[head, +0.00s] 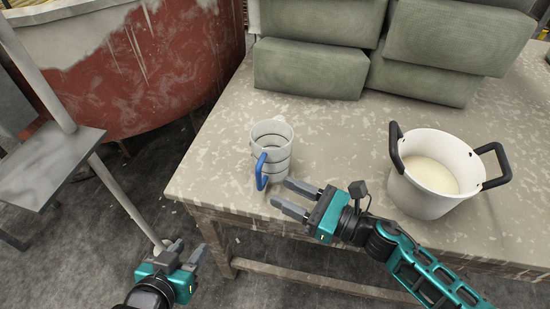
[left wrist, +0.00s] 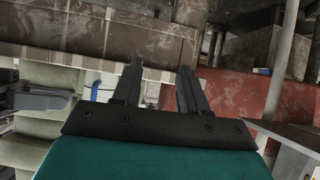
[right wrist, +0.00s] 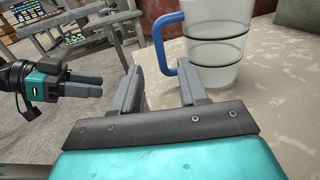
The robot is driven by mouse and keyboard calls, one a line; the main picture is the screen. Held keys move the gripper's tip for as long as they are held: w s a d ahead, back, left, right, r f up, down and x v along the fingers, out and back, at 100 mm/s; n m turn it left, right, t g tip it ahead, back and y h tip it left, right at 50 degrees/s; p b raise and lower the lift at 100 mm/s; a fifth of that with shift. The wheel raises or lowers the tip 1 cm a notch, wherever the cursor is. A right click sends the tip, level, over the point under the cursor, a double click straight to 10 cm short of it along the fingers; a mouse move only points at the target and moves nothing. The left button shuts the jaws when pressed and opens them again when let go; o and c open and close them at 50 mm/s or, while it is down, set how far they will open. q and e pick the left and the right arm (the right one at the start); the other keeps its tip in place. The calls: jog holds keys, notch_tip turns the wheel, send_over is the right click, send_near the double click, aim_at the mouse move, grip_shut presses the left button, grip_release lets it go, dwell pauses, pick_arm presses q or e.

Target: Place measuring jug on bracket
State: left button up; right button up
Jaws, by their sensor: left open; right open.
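The measuring jug (head: 280,168), grey-white with dark bands and a blue handle (head: 261,172), stands upright near the table's front left edge. In the right wrist view the jug (right wrist: 225,50) is just beyond the fingers. My right gripper (head: 282,194) is open and empty, its fingertips close to the handle; contact cannot be told. A flat grey plate (head: 45,165) on a pole at the left appears to be the bracket; its top is bare. My left gripper (head: 187,249) is open and empty, off the table's left front corner, below and right of the plate.
A white pot (head: 420,195) with black handles and pale contents stands right of my right gripper. Grey-green blocks (head: 310,68) are stacked at the table's back. A large red tub (head: 170,65) stands at upper left. The speckled table (head: 330,130) is clear between jug and pot.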

aim_at(261, 180)
jog(key=x, duration=0.4)
jog(key=shift+w+a+r, duration=0.15)
jog(key=shift+w+a, duration=0.15)
jog(key=shift+a, duration=0.1)
jog(key=x, duration=0.4)
jog(key=shift+w+a+r+p, duration=0.1)
jog(key=shift+a+p, duration=0.05)
jog(key=shift+p, duration=0.2)
grip_shut()
